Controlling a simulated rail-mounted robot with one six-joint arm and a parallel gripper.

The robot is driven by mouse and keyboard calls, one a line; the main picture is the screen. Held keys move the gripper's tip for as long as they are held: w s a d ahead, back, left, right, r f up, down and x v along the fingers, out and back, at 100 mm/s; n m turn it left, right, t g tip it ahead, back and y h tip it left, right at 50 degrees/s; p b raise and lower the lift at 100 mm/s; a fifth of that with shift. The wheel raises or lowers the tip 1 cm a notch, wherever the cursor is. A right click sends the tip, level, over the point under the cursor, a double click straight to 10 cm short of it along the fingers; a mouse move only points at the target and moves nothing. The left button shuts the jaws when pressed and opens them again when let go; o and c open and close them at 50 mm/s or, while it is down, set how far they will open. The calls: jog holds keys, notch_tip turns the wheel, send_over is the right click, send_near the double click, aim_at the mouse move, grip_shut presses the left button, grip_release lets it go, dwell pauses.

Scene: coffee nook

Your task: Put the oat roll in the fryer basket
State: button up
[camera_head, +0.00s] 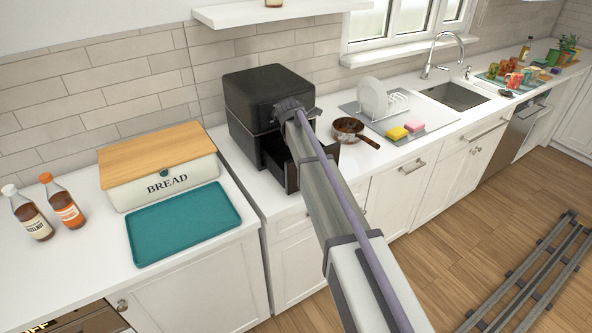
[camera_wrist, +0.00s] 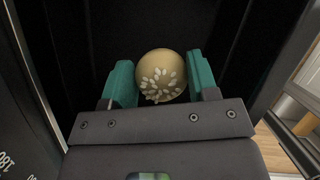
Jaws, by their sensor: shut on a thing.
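The oat roll (camera_wrist: 161,74), round and tan with pale oat flakes on top, sits between the two green fingers of my gripper (camera_wrist: 161,82) in the wrist view. My gripper is shut on it, with dark walls around, inside or just over the fryer's drawer. In the head view the black air fryer (camera_head: 266,100) stands on the counter with its basket drawer (camera_head: 291,176) pulled out. My arm reaches over the drawer and hides the gripper's fingers and the roll there. The gap between the roll and the basket floor cannot be told.
A bread box (camera_head: 158,174) with a wooden lid and an empty teal tray (camera_head: 184,222) are left of the fryer. A brown saucepan (camera_head: 347,130) stands close on the right, before a dish rack (camera_head: 386,104). Two syrup bottles (camera_head: 63,203) stand far left.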

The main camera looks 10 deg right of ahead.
jog(key=shift+a+f+b, duration=0.1)
jog(key=shift+f+b, duration=2.55)
jog(key=shift+f, duration=1.05)
jog(key=shift+c, duration=0.4)
jog(key=o, duration=1)
jog(key=shift+r, duration=0.1)
jog(key=shift+r+p, duration=0.3)
jog(key=shift+p, duration=0.1)
jog(key=p+v, duration=1.1)
jog(key=shift+s+a+r, duration=0.15)
jog(key=shift+s+r, duration=0.05)
jog(key=shift+r, duration=0.15)
